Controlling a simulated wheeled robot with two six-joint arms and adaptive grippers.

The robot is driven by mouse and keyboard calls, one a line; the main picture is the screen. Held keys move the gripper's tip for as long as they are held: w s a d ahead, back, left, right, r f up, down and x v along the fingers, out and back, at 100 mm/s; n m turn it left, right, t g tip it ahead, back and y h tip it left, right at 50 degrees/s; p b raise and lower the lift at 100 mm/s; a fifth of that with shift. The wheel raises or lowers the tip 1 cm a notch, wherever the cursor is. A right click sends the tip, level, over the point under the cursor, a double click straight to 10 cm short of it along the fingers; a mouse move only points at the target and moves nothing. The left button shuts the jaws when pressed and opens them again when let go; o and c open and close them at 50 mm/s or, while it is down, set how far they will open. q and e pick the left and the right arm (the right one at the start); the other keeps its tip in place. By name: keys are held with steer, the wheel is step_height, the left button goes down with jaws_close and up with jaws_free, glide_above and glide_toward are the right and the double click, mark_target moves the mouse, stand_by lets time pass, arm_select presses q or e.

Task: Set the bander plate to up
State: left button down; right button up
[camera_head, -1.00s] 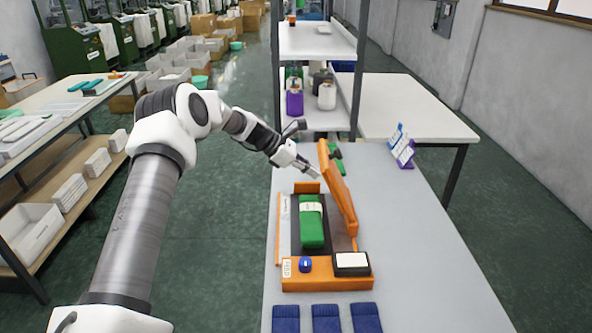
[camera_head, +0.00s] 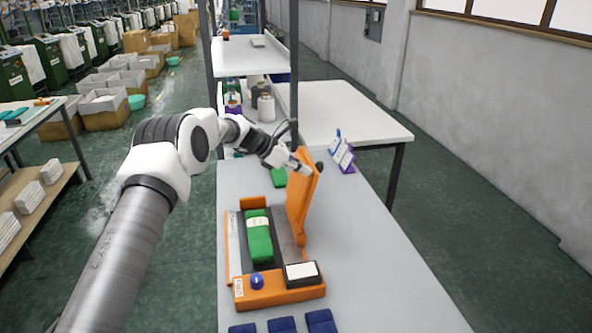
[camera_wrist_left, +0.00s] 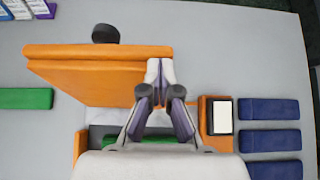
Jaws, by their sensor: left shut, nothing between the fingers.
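The bander plate is a thick orange hinged plate (camera_head: 300,205) on the right side of the orange bander, raised and standing close to upright. Its black knob (camera_head: 319,167) sticks out on the right, and the knob also shows in the left wrist view (camera_wrist_left: 105,33). My left gripper (camera_head: 303,170) is shut and empty, at the far upper part of the plate on its left face. In the left wrist view my fingertips (camera_wrist_left: 160,72) are by the plate's edge (camera_wrist_left: 95,75); whether they touch cannot be told. My right gripper is not in view.
A green banded bundle (camera_head: 259,238) lies in the bander. A blue knob (camera_head: 257,281) and a white-topped box (camera_head: 301,271) sit at its front. Blue folded pieces (camera_head: 281,325) lie nearer. A card stand (camera_head: 341,152) and a shelf rack (camera_head: 250,58) are behind. The table's right is clear.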

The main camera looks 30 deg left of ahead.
arm_select(q)
steer(key=shift+d, duration=0.1)
stand_by(0.5)
steer(key=shift+r, duration=0.25)
steer(key=v, duration=1.1)
steer(key=shift+s+a, duration=0.2)
steer(key=shift+a, duration=0.15)
